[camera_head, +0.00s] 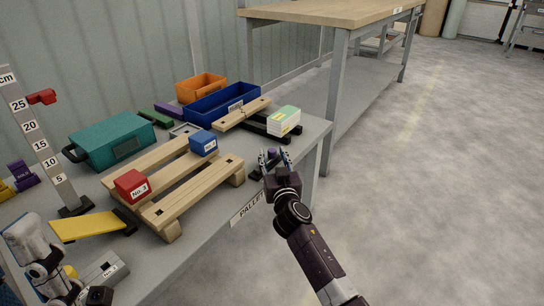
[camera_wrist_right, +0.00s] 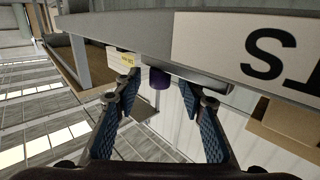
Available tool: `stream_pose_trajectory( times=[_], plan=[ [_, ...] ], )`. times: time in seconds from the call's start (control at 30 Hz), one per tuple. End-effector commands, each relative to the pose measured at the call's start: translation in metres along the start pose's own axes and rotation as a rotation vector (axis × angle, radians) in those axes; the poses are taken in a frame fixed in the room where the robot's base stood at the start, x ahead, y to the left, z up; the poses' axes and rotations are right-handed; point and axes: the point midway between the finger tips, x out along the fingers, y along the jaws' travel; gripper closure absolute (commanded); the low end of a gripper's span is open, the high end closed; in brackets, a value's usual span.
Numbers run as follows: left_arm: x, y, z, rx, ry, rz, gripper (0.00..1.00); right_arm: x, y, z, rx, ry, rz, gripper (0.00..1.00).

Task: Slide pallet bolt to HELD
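A small purple knob (camera_head: 272,154), which looks like the bolt's handle, shows at the table's front edge beside the pallet. It also shows in the right wrist view (camera_wrist_right: 158,78), below a grey rail and between my fingers but beyond them. My right gripper (camera_head: 275,163) is open around the knob's line, with no visible grip; its spread fingers also show in the right wrist view (camera_wrist_right: 158,108). No HELD mark is readable. Part of my left arm shows at lower left; its fingers are not visible.
A wooden pallet (camera_head: 165,211) carries a red block (camera_head: 131,186) and a blue block (camera_head: 203,142). Behind are a teal case (camera_head: 112,140), a blue bin (camera_head: 222,102) and an orange bin (camera_head: 201,87). A pale green-and-white block (camera_head: 284,121) stands near the right edge. Floor to the right is clear.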

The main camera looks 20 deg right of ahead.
Motion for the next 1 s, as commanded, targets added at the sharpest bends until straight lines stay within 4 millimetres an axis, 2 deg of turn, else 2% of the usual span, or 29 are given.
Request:
stream_pose_trajectory(
  times=[0.2, 0.53, 0.87, 1.0],
  plan=[
    [0.004, 0.001, 0.001, 0.002, 0.022, 0.011, 0.60, 0.017, 0.000, 0.000, 0.000, 0.001, 0.000, 0.63],
    [0.005, 0.001, 0.000, 0.002, 0.027, 0.011, 0.60, 0.019, 0.000, 0.000, 0.000, 0.000, 0.000, 0.64],
    [0.006, 0.000, -0.001, 0.003, 0.028, 0.008, 0.60, 0.018, 0.000, 0.000, 0.000, 0.000, 0.000, 1.00],
    [0.006, 0.000, -0.001, 0.003, 0.028, 0.007, 0.60, 0.018, 0.000, 0.000, 0.000, 0.000, 0.000, 1.00]
  ],
)
